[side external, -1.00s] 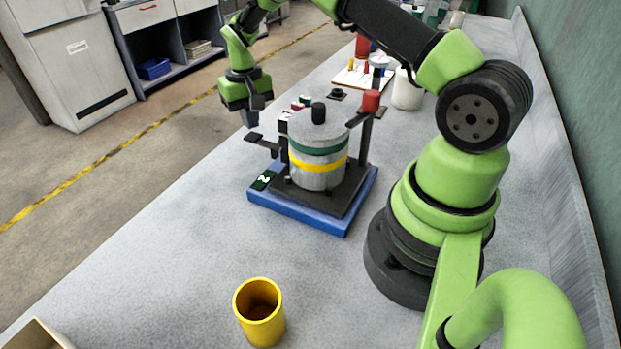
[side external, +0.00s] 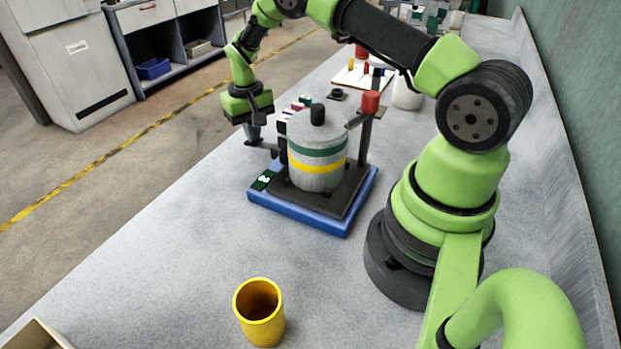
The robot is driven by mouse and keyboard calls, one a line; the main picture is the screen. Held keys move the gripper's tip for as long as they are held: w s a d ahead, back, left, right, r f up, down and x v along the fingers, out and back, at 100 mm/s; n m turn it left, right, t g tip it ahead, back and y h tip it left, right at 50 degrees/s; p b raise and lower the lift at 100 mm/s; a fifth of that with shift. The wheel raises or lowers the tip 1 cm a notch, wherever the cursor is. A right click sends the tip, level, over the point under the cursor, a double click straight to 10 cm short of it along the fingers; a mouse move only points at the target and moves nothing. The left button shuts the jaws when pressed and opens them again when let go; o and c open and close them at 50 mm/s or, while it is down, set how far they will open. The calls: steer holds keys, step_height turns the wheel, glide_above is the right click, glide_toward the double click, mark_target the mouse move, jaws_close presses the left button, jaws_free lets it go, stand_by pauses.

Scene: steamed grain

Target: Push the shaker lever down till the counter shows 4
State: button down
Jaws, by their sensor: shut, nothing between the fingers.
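The shaker is a grey canister (side external: 317,150) with a green and a yellow band and a black knob, upright on a black plate over a blue base (side external: 300,214). The dark lever (side external: 262,146) sticks out on the canister's left side. My gripper (side external: 254,138) is shut and empty, its fingertips down at the lever's outer end, apparently touching it. The fingertips partly hide that end. The counter (side external: 264,180) is a small dark display with a pale green digit at the base's left corner; the digit is too small to read surely.
A red cap (side external: 371,102) tops a post at the shaker's right. A yellow cup (side external: 260,312) stands in front. A white container (side external: 407,92) and a board with small items (side external: 358,78) stand behind. The bench between cup and shaker is clear.

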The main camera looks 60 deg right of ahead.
steer(key=shift+r, duration=2.9)
steer(key=shift+r, duration=0.1)
steer(key=s+a+r+t, duration=0.1)
steer(key=s+a+r, duration=0.2)
steer(key=r, duration=0.3)
steer(key=s+a+r+n+t, duration=0.1)
steer(key=s+a+r, duration=0.2)
steer(key=r, duration=0.4)
steer(key=s+a+r+t, duration=0.2)
steer(key=s+a+r, duration=0.1)
steer(key=r, duration=0.3)
steer(key=s+a+r+t+y, duration=0.1)
steer(key=s+a, duration=0.1)
steer(key=s, duration=0.6)
steer(key=s+a+r+n+t+y, duration=0.1)
steer(key=s+a+t, duration=0.1)
steer(key=s, duration=0.6)
steer(key=shift+s+a+r, duration=0.15)
steer(key=shift+a+r, duration=0.25)
steer(key=shift+a, duration=0.25)
